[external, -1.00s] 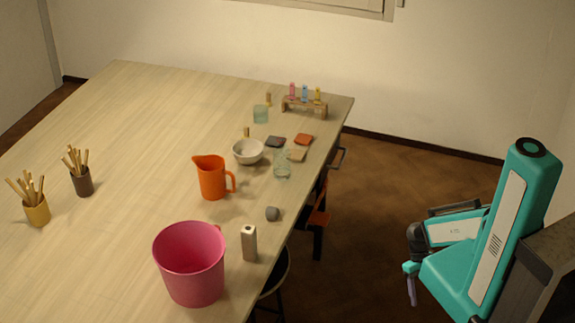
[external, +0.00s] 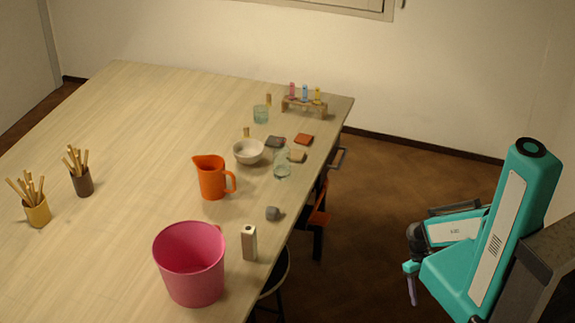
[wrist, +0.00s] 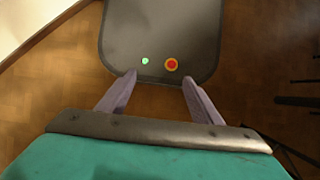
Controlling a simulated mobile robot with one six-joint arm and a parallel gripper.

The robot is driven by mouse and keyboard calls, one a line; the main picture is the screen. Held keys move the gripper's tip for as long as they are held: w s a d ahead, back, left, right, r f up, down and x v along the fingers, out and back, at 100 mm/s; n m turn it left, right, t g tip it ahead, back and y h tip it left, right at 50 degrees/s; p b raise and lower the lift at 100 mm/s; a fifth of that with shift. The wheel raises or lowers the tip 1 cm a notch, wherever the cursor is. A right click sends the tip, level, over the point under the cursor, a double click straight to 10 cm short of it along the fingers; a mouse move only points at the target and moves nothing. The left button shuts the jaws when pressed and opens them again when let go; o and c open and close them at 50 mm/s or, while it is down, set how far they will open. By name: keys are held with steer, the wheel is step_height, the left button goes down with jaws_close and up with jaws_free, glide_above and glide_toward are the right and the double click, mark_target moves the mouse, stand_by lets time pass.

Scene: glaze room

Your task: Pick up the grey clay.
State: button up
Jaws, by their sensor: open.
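A small grey lump (external: 272,213), which looks like the grey clay, lies on the table near its right edge, right of the orange jug. A flat dark grey piece (external: 275,142) also lies farther back, beside the white bowl; I cannot tell for sure which of the two is clay. My gripper (external: 412,290) is off the table to the right, over the floor and well apart from both. In the wrist view my gripper (wrist: 158,82) is open, its two purple fingers apart with nothing between them. Neither grey piece shows in the wrist view.
An orange jug (external: 211,178), a pink bucket (external: 188,265) and a pale upright block (external: 249,243) stand around the grey lump. A stool (external: 275,270) stands by the table edge.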

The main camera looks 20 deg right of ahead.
steer(key=shift+c, duration=0.7)
steer(key=shift+f, duration=0.15)
